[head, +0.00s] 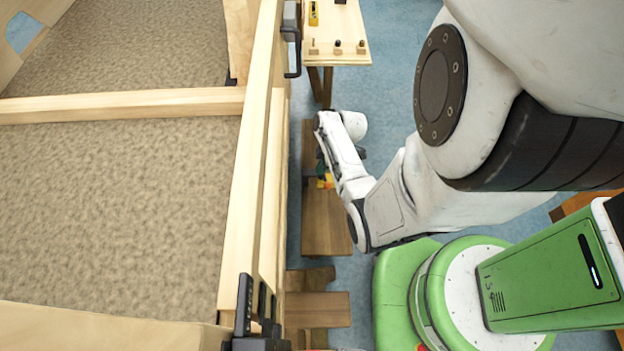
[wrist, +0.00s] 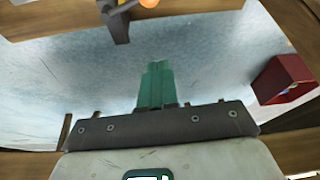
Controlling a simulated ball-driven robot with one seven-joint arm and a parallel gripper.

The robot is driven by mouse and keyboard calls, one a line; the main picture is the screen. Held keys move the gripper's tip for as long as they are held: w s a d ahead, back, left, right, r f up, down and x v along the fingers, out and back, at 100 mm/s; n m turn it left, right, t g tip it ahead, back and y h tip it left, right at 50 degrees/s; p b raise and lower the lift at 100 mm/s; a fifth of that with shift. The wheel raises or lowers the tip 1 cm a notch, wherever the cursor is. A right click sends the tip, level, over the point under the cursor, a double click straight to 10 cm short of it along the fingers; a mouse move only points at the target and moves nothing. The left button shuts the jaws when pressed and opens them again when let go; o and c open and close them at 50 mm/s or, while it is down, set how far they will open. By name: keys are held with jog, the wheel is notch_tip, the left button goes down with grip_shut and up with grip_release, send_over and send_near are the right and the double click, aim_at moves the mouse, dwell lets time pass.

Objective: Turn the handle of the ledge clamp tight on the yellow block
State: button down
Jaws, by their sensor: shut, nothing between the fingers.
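In the wrist view my gripper (wrist: 157,72) shows its teal fingers shut together, with nothing between them. A dark grey upright part (wrist: 117,22) at the top, apparently the ledge clamp, has a metal rod and an orange knob (wrist: 149,3) beside it, cut by the picture's edge. The fingertips are apart from both. In the head view a small orange-yellow thing (head: 322,183) shows beside my forearm above a wooden plank; I cannot tell whether it is the yellow block or part of the clamp. My gripper is mostly hidden there by my arm.
The wooden bodyframe (head: 246,180) stands left of my arm, with dark clamps on its edge (head: 291,28). A small wooden table (head: 338,30) stands at the back. In the wrist view a red box-like part (wrist: 283,78) is close on the right. Blue floor (head: 388,75) is open behind my arm.

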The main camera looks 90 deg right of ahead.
aim_at(325, 178)
notch_tip(325, 178, down, 10)
jog(key=b, duration=0.3)
jog(key=shift+s, duration=0.25)
